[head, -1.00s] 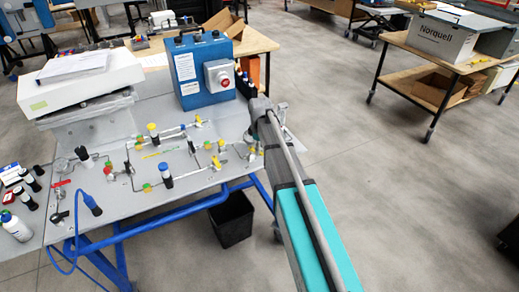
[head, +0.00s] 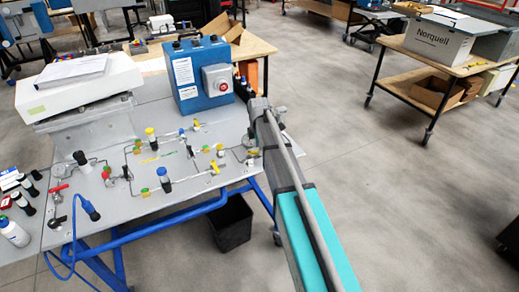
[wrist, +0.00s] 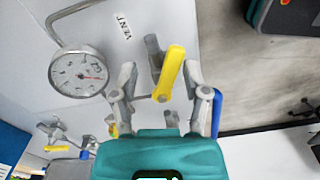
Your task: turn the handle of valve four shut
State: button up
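In the wrist view, a yellow lever handle (wrist: 168,74) stands on a small grey valve between the two fingers of my gripper (wrist: 160,78). The gripper is open, with one finger on each side of the handle. I cannot tell whether either finger touches it. No number shows on this valve, so I cannot tell from a label which valve it is. In the head view, my arm covers the gripper at the right edge of the panel (head: 110,207).
A round gauge (wrist: 78,70) and a "VENT" label (wrist: 123,27) are close by. A blue handle (wrist: 217,112) lies just beyond the right finger. Other valves and tubing spread left across the panel. A blue box with a red button (head: 203,72) stands behind.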

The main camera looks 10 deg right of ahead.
jog(key=shift+w+n, duration=0.4)
jog(key=shift+n, duration=0.6)
jog(key=shift+w+r, duration=0.1)
jog(key=shift+r, duration=0.05)
notch_tip(320, 180, up, 14)
jog(key=f+p, duration=0.1)
jog(key=p, duration=1.3)
jog(key=s+f+m+b, duration=0.5)
jog(key=s+f+b, duration=0.2)
jog(key=f+b, duration=0.6)
jog(key=s+f+m+b, duration=0.6)
jog(key=s+f+b, duration=0.1)
jog(key=f+b, duration=0.6)
jog(key=s+a+f+m+b, duration=0.1)
jog(key=s+f+m+b, duration=0.4)
jog(key=f+b, duration=0.8)
jog(key=s+b, duration=0.1)
jog(key=s, duration=0.1)
jog(key=shift+s+f, duration=0.15)
jog(key=shift+s, duration=0.15)
jog(key=shift+s+m, duration=0.1)
jog(key=shift+m, duration=0.2)
